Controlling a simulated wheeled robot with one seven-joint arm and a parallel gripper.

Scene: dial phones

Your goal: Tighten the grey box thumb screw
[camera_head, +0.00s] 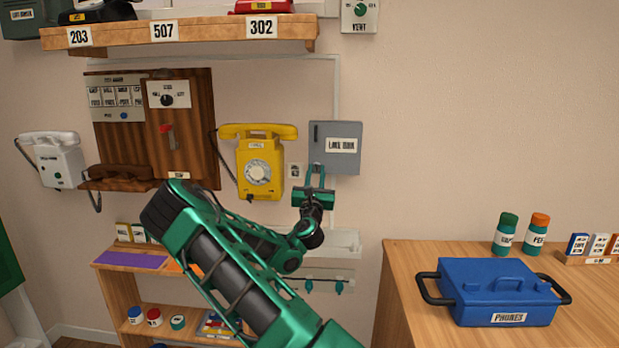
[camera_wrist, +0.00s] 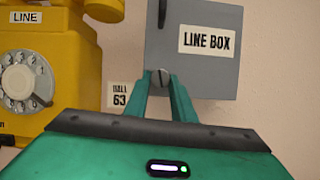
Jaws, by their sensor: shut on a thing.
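The grey box (camera_head: 350,162) is fixed to the wall right of the yellow phone and carries a "LINE BOX" label. It also shows in the wrist view (camera_wrist: 215,75). The thumb screw (camera_wrist: 159,78) is a small round slotted head at the box's lower left edge. My gripper (camera_head: 317,172) is at the box's lower left corner, under the label. In the wrist view its two green fingers (camera_wrist: 160,84) come up on either side of the screw head and are shut on it. In the head view the screw is too small to make out.
A yellow dial phone (camera_head: 259,165) hangs close on the left, with a small "HALL 63" plate (camera_wrist: 120,95) beside it. A wooden shelf (camera_head: 190,35) runs above. A blue toolbox (camera_head: 500,285) stands on the wooden counter (camera_head: 415,262) at right. The wall right of the box is bare.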

